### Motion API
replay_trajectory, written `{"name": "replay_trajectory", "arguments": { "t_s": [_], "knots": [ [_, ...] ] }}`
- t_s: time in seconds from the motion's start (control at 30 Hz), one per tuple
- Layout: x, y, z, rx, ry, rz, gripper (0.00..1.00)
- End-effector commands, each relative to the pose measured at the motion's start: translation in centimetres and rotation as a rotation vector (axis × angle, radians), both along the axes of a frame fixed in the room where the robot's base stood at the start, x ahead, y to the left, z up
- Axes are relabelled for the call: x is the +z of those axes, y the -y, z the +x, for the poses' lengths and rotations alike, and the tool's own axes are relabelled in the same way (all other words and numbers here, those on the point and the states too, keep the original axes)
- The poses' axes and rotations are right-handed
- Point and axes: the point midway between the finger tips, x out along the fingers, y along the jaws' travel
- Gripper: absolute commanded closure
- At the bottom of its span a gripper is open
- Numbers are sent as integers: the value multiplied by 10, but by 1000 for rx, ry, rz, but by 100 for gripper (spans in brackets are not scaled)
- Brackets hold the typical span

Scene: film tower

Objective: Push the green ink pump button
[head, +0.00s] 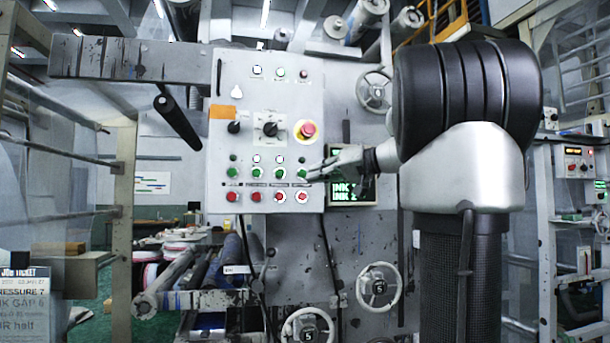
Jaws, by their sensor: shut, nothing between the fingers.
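A grey control panel (222,110) stands in the middle of the head view. A row of green buttons crosses its lower part; the rightmost green button (302,172) is beside my gripper. Another green button (280,173) is left of it. The labels are too small to read, so I cannot tell which is the ink pump button. My gripper (314,175) is shut and empty, its tips at the right side of the rightmost green button. I cannot tell whether they touch it.
Red buttons (302,197) sit just below the green ones. A red emergency stop (308,129) on yellow is above. A dark display (366,188) with green INK text is partly behind my gripper. Handwheels (379,287) stick out below right.

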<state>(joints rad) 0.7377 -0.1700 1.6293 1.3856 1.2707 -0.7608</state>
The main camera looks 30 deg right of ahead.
Motion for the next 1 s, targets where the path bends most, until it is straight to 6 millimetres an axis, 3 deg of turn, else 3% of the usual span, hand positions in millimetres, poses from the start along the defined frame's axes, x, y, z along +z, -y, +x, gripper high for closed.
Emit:
{"name": "replay_trajectory", "arguments": {
  "t_s": [0.47,1.0],
  "knots": [
    [-1,3,8,-1,0,-4,100],
    [-1,21,74,-1,0,-4,100]
  ]
}}
